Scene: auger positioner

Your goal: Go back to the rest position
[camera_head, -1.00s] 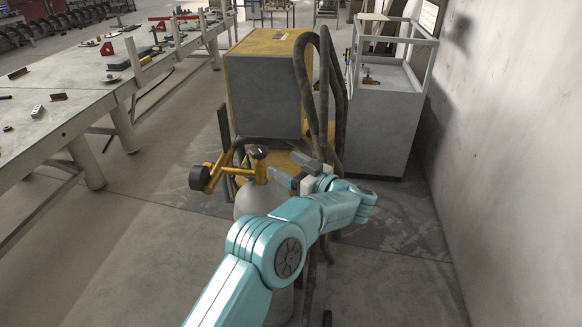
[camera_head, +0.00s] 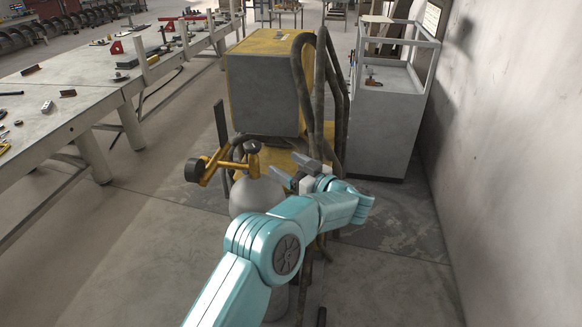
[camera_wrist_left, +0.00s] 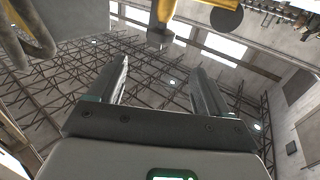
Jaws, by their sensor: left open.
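My left arm, teal, comes in from the bottom of the head view and bends back at the elbow. My left gripper (camera_head: 296,176) points left, just right of the gas cylinder's yellow valve and regulator (camera_head: 215,168). It looks apart from the valve. In the left wrist view the two fingers (camera_wrist_left: 160,90) are spread with nothing between them, and the ceiling trusses show behind. A yellow valve part (camera_wrist_left: 163,20) hangs at the top of that view, beyond the fingertips. The grey gas cylinder (camera_head: 252,197) stands partly hidden behind my arm. My right gripper does not show.
A yellow and grey machine (camera_head: 268,88) with dark hoses (camera_head: 322,85) stands just behind the cylinder. A grey cabinet (camera_head: 385,125) is behind right, along the wall (camera_head: 500,150). A long workbench (camera_head: 75,100) with tools runs along the left. The floor between bench and cylinder is clear.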

